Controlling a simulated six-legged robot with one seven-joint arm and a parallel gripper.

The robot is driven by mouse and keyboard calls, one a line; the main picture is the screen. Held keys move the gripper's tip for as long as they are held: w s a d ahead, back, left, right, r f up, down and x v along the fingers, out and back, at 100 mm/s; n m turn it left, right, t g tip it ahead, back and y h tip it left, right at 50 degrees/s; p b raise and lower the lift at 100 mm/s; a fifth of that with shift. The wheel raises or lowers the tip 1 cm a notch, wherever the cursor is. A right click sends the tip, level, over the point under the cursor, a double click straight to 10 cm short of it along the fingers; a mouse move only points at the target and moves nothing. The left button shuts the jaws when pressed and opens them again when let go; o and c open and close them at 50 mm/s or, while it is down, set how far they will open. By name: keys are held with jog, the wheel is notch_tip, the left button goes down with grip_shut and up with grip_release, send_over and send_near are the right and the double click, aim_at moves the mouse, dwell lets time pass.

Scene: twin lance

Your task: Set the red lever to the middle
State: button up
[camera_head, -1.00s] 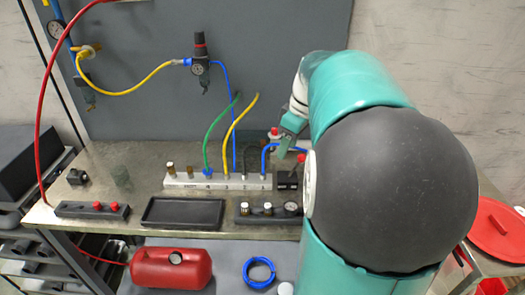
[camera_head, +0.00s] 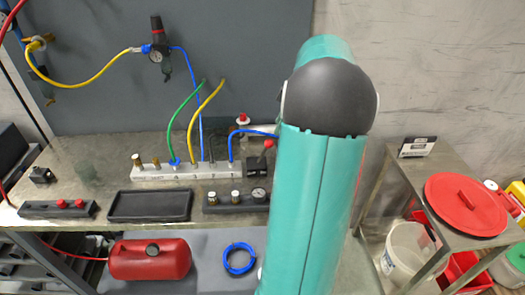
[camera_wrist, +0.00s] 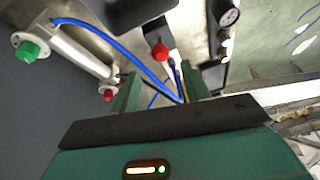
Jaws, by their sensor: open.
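The red lever has a red ball knob (camera_head: 268,143) above a small black box (camera_head: 257,166), at the right end of the white valve strip in the head view. In the wrist view the red knob (camera_wrist: 159,52) shows just beyond my gripper (camera_wrist: 160,84), between the lines of its two teal fingers. The fingers are apart and hold nothing. They do not appear to touch the knob, though the exact gap is unclear. In the head view my gripper is hidden behind my own arm.
A blue hose (camera_wrist: 110,45) crosses close to my fingers. A cylinder with a green end cap (camera_wrist: 28,52) and a red button (camera_wrist: 108,94) lie to the left. A gauge block (camera_head: 238,200) stands in front of the lever box. A side table with a red lid (camera_head: 466,204) is at right.

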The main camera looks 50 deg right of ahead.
aim_at(267, 147)
jog(key=x, duration=1.2)
jog(key=shift+a+f, duration=0.1)
jog(key=shift+f, duration=0.05)
grip_shut()
